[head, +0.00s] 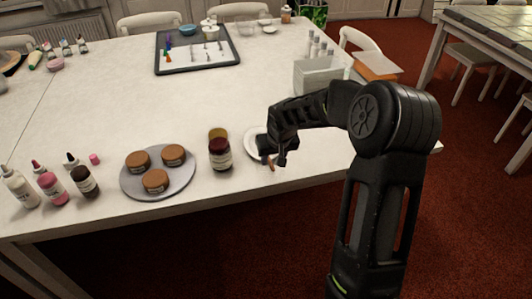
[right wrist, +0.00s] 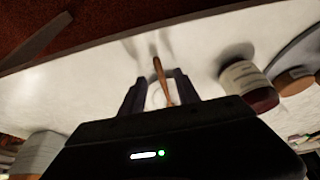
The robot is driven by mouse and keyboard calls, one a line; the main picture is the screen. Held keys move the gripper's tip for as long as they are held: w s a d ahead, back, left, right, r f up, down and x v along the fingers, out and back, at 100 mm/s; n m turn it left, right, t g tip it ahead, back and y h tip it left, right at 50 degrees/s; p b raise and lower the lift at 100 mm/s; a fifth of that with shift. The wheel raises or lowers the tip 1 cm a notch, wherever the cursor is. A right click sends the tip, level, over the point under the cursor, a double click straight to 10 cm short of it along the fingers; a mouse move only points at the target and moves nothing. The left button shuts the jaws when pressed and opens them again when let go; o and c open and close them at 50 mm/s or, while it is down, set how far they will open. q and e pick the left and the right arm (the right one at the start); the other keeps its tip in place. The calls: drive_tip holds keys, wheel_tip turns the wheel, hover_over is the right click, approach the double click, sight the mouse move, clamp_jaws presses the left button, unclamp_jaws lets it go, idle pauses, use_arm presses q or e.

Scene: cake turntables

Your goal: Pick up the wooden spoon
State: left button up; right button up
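The wooden spoon (right wrist: 159,72) shows in the right wrist view as a thin brown handle lying between my gripper's two dark fingers. In the head view only a short brown end (head: 271,165) shows below the fingertips, near the table's front edge. My right gripper (head: 273,157) points down over it, and its fingers (right wrist: 157,92) are apart, with gaps beside the handle. A white plate (head: 252,142) lies under and beside the gripper. The rest of the spoon is hidden by the gripper. My left gripper is out of view.
Further left is a grey turntable (head: 186,184) with brown discs. A clear box (head: 318,78) stands behind my right arm. The table centre is clear.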

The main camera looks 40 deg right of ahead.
sight(271, 163)
drive_tip(key=x, duration=0.3)
drive_tip(key=shift+w+f, duration=0.15)
drive_tip(key=shift+f, duration=0.2)
drive_tip(key=shift+c, duration=0.2)
clamp_jaws()
idle(0.5)
